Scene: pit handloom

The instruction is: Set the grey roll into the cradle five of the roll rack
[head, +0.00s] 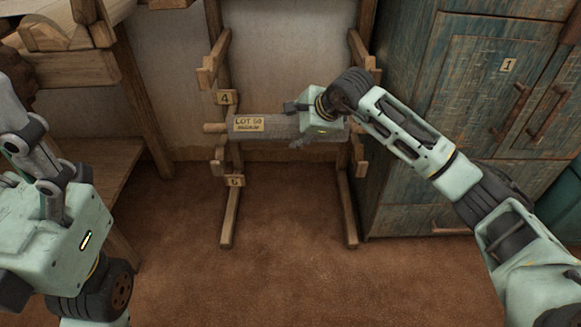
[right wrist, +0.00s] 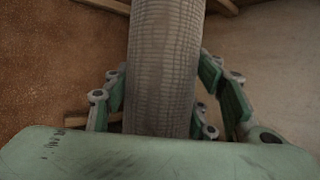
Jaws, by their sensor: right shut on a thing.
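The grey roll (head: 281,125) lies level across the front of the wooden roll rack (head: 229,215), with a yellow lot tag near its left end and a wooden core end sticking out. In the picture it is between the arms above plate 4 (head: 225,97) and the lower arms above plate 5 (head: 235,181). It shows above those lower arms; I cannot tell whether it touches them. In the right wrist view the roll (right wrist: 163,70) stands between both fingers. My left gripper (head: 45,185) is at the far left, away from the rack; its fingertips are unclear.
A blue-green cabinet (head: 476,85) stands close to the rack's right side. A wooden frame or bench (head: 75,68) stands at the left. The brown floor (head: 290,270) before the rack is clear. A pale wall (head: 285,50) is behind.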

